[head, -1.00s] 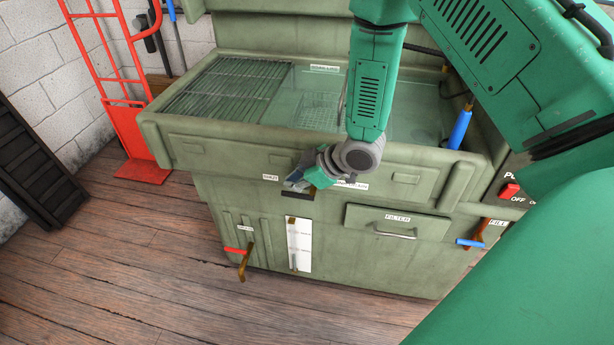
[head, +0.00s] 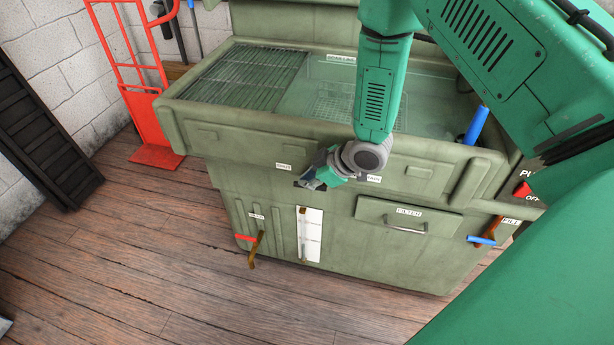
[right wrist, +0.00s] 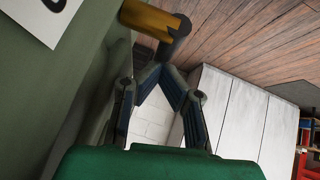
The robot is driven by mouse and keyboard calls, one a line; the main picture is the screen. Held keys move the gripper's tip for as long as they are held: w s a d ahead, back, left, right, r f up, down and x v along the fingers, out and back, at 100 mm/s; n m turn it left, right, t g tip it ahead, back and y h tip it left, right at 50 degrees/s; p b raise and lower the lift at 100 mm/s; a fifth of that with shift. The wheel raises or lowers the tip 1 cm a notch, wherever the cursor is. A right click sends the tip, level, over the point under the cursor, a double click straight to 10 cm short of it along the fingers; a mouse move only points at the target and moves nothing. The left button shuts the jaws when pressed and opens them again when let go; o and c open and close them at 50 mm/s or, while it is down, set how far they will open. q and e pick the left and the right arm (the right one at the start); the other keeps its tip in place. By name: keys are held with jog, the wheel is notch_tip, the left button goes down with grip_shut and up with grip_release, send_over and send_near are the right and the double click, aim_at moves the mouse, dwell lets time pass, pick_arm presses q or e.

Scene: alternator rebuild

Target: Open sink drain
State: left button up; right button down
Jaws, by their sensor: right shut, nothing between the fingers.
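The green sink cabinet (head: 225,125) stands ahead. Low on its front left is the drain valve, with a red handle (head: 245,238) and a brass spout (head: 256,250) under a small white label. A brass pipe (right wrist: 150,20) with a dark end shows at the top of the right wrist view, beside part of a white label. My right gripper (head: 308,179) is shut and empty in front of the sink's front panel, above and right of the red handle and apart from it. Its fingertips meet below the brass pipe in the right wrist view (right wrist: 160,72). My left gripper is out of view.
A white gauge strip (head: 310,235) and a filter drawer (head: 400,218) are right of the valve. A blue-handled fill valve (head: 480,240) is farther right. A red hand truck (head: 152,120) stands left of the sink. The wooden floor (head: 170,270) in front is clear.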

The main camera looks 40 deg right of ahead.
jog(key=g+p, duration=0.1)
jog(key=g+h+p, duration=0.1)
jog(key=p, duration=0.1)
jog(key=f+g+h+p, duration=0.1)
jog(key=shift+w+a, duration=0.25)
jog(key=shift+w, duration=0.05)
jog(key=shift+a+f+n+g+h+p, duration=0.1)
jog(key=shift+f+n+g+h+p, duration=0.2)
jog(key=shift+f+g+h+p, duration=0.35)
jog(key=shift+w+f+g+h, duration=0.1)
jog(key=shift+f+g+h, duration=0.3)
jog(key=shift+g+h, duration=0.4)
jog(key=shift+f+g+h, duration=0.5)
jog(key=shift+g+h, duration=0.05)
jog(key=shift+g, duration=0.1)
jog(key=g+h+b, duration=0.1)
jog(key=b, duration=0.1)
jog(key=s+f+g+h+b, duration=0.1)
jog(key=d+f+g+h+b, duration=0.1)
jog(key=g+b, duration=0.1)
jog(key=shift+s+f+n+b, duration=0.15)
jog(key=shift+s+n+b, duration=0.1)
jog(key=shift+n+b, duration=0.1)
jog(key=shift+s+d+f, duration=0.1)
jog(key=shift+s+d, duration=0.05)
jog(key=shift+d, duration=0.05)
